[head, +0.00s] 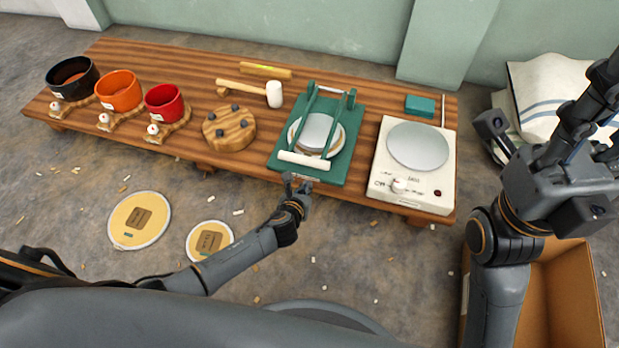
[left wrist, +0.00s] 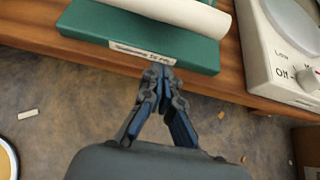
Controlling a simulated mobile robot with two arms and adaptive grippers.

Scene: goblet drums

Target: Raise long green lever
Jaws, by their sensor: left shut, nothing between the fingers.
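The green press (head: 360,115) stands on the wooden bench. Its long green lever (head: 305,108) lies low over a round pale plate, with a white roller handle (head: 303,160) across its front end. My left gripper (head: 298,180) is at the front edge of the press, just in front of the handle and apart from it. In the left wrist view its fingers (left wrist: 158,73) are shut and empty, with tips by the label on the green base (left wrist: 120,32). The white handle (left wrist: 185,10) shows above them. My right gripper (head: 590,105) is at the far right, partly cut off, its jaw state unclear.
A cream hotplate (head: 436,165) stands right of the press. A mallet (head: 273,94), a round wooden block (head: 229,128) and a red pot (head: 163,103) are to the left. An open cardboard box (head: 565,290) is below my right arm.

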